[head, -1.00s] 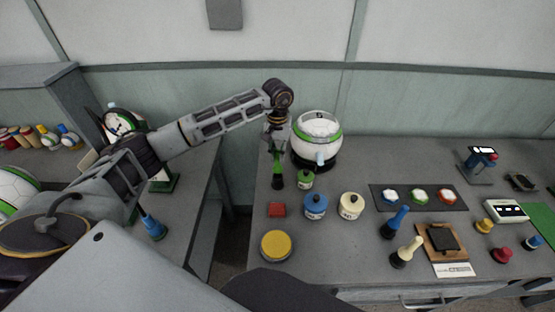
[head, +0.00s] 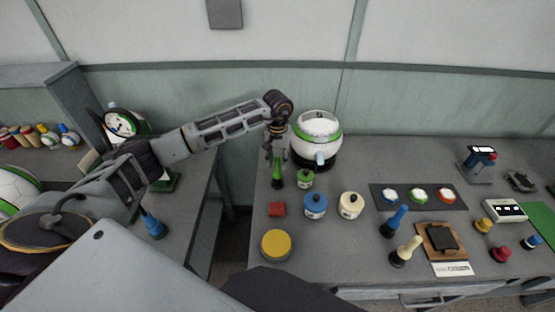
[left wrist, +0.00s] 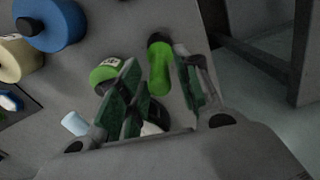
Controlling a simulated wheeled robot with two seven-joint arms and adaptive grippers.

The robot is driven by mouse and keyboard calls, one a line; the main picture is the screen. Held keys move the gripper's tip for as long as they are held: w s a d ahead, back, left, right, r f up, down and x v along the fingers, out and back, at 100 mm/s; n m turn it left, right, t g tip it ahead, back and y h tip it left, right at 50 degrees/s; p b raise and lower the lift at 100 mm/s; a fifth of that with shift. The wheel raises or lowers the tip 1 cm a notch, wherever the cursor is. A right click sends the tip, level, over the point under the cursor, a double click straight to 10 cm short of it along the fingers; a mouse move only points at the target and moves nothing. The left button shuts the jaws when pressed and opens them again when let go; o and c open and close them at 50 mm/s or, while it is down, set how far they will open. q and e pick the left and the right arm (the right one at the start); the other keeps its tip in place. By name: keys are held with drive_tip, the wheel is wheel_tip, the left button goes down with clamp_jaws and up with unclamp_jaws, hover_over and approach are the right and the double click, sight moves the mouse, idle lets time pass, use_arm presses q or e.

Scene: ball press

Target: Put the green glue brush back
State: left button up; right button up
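The green glue brush (head: 277,179) stands upright with its dark end down, at the left end of the main table. It also shows in the left wrist view (left wrist: 159,68). My left gripper (head: 276,156) points down just above and around the brush's upper part. In the left wrist view the green-padded fingers (left wrist: 160,90) are apart, with the brush between them and a gap beside it; I see no grip on it. The green glue pot (head: 305,178) sits just right of the brush. My right gripper is out of view.
A white round machine (head: 318,140) with a green band stands behind the brush. A blue pot (head: 315,205), a cream pot (head: 350,204), a red block (head: 277,209) and a yellow disc (head: 276,244) are nearby. Blue (head: 396,222) and cream (head: 406,251) brushes stand further right.

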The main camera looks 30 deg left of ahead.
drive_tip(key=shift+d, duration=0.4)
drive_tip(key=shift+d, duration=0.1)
use_arm(q)
drive_tip(key=shift+r, duration=0.2)
wheel_tip(320, 180, up, 10)
drive_tip(key=shift+f+b, duration=0.1)
drive_tip(key=shift+b, duration=0.65)
wheel_tip(320, 180, up, 2)
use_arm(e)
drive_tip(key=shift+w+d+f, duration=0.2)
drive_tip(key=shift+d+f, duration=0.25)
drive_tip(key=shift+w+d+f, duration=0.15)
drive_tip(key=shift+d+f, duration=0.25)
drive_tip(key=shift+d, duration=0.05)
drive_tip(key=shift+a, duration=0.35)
